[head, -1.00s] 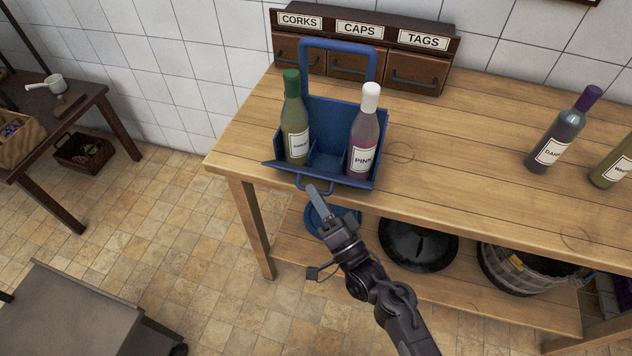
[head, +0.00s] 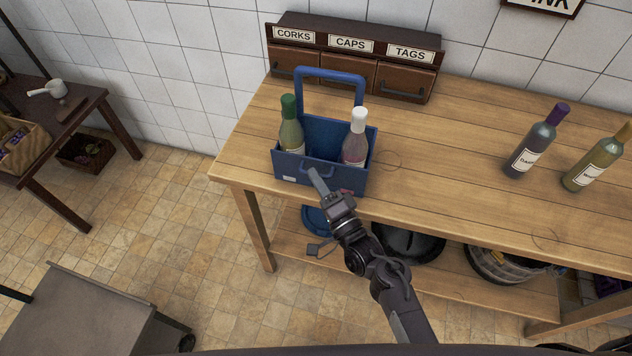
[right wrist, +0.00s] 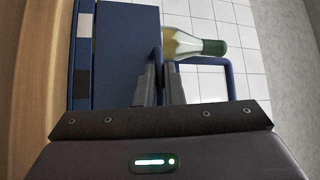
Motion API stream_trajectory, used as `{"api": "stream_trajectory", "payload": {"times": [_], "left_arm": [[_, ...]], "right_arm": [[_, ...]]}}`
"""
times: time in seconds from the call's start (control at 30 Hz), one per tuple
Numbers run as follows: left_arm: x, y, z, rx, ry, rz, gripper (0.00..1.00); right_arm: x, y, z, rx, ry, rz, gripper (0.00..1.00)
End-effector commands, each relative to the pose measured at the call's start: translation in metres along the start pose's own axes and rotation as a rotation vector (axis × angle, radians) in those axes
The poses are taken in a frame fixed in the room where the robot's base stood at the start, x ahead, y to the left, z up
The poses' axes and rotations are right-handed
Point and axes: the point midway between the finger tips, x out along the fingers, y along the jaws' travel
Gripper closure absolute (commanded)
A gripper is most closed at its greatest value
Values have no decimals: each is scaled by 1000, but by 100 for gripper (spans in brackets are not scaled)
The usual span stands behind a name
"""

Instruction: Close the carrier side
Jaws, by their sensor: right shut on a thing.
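The blue carrier (head: 364,135) stands near the front edge of the wooden bench, its tall handle upright. Its front side panel (head: 292,166) stands upright or nearly so, hiding the lower parts of two bottles inside. The green-topped bottle (head: 291,136) is in the left part and the white-topped bottle (head: 355,147) in the right part. My right gripper (head: 314,174) is shut on the small blue handle of the side panel, at the carrier's front. The right wrist view shows the gripper fingers (right wrist: 160,80) at this handle beside the blue panel (right wrist: 125,50). My left gripper is not in view.
A drawer unit (head: 350,70) labelled corks, caps and tags stands behind the carrier. A purple-topped bottle (head: 531,149) and an olive bottle (head: 592,170) stand at the right. The bench top (head: 440,160) between them and the carrier is clear.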

Motion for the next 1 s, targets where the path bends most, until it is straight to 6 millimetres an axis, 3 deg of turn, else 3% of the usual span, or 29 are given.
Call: {"api": "stream_trajectory", "payload": {"times": [0.07,0.1,0.27,0.6,1.0], "left_arm": [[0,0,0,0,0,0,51],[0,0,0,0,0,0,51],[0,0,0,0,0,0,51],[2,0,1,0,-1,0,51],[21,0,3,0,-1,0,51]], "right_arm": [[2,-5,0,-2,2,-14,100],[2,-5,0,-2,2,-14,89],[2,-5,0,-1,1,-12,69],[-5,-1,0,-1,1,-7,69],[-67,-1,1,-1,0,-8,69]]}}
